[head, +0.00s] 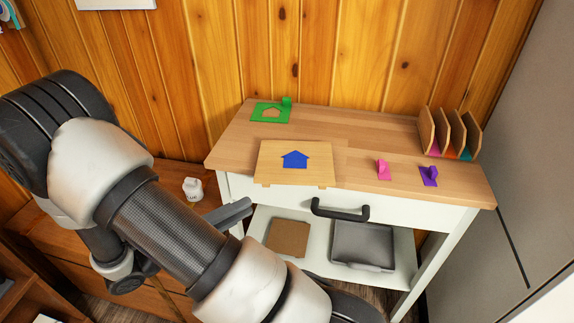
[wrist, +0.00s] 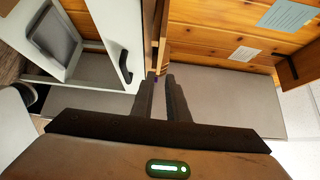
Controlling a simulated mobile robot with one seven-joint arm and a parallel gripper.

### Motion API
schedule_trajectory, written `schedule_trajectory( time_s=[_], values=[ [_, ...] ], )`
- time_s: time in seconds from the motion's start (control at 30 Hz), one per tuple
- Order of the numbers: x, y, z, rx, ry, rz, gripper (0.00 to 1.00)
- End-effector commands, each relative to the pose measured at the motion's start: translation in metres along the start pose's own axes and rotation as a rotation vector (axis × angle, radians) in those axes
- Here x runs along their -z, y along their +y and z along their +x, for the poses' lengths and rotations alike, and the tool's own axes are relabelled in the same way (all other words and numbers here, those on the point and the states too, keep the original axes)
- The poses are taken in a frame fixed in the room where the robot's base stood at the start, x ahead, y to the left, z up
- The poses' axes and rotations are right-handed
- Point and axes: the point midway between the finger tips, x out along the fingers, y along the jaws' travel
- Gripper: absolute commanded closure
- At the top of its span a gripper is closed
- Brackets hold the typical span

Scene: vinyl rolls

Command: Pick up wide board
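A wide, flat tan wooden board (head: 268,174) lies on the top of the small cabinet, near its front edge. A blue house shape (head: 294,160) sits on it. My gripper (wrist: 162,82) shows in the wrist view with its two dark fingers a narrow gap apart and nothing held between them. In the head view, the finger ends (head: 236,212) are left of the cabinet front, below and apart from the board. My arm covers the lower left of the head view. I cannot make out the board in the wrist view.
The cabinet top (head: 225,150) also bears a green cutout board (head: 265,117), a pink piece (head: 384,170), a purple piece (head: 429,175) and a wooden rack (head: 451,133). A black drawer handle (head: 340,211) sticks out in front. A brown square (head: 288,238) and grey tray (head: 362,244) are below.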

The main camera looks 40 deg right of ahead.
Motion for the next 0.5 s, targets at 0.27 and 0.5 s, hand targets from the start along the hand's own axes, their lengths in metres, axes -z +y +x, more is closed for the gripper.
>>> schedule_trajectory(
  time_s=[0.27,0.5],
  values=[
    [-0.002,0.004,0.038,0.016,-0.009,-0.028,0.86],
    [-0.002,0.004,0.090,0.015,-0.009,-0.027,0.86]
  ],
)
